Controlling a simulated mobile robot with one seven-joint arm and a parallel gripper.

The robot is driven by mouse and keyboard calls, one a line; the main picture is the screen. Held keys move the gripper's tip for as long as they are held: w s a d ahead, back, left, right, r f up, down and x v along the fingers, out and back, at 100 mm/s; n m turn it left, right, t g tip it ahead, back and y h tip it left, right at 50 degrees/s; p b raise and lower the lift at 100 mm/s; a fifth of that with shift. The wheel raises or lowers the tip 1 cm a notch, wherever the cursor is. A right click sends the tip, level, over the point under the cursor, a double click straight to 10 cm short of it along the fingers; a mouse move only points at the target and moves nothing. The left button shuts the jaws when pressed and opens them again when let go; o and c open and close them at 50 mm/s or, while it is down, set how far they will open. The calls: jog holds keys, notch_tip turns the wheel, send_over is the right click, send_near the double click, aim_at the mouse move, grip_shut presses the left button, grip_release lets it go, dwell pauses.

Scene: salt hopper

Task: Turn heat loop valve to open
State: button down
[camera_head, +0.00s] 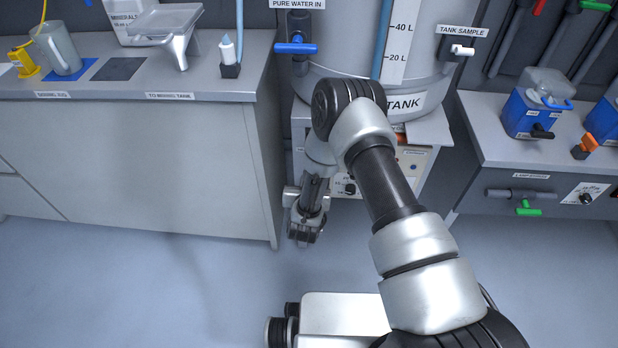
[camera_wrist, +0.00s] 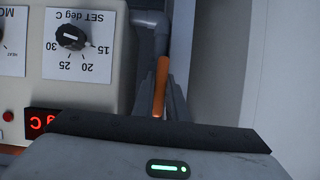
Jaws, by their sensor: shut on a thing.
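My gripper (camera_head: 305,232) is low in front of the tank stand in the head view. Its dark fingers are shut on the orange handle in the wrist view, and partly hide it. The handle runs nearly in line with the fingers. The head view does not show the handle, which is hidden behind my gripper and arm.
A control panel (camera_wrist: 84,85) with a temperature knob and a red display lies left of the handle in the wrist view. The tank (camera_head: 350,55) rises above it in the head view. Benches stand left (camera_head: 120,150) and right (camera_head: 510,155). The floor in front is clear.

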dwell(0.3)
jog(key=c, duration=1.8)
grip_release()
jog(key=shift+o, duration=0.2)
jog(key=shift+s, duration=0.1)
jog(key=p+v, duration=0.3)
jog(key=v, duration=1.4)
jog(key=shift+s, duration=0.2)
jog(key=shift+a, duration=0.1)
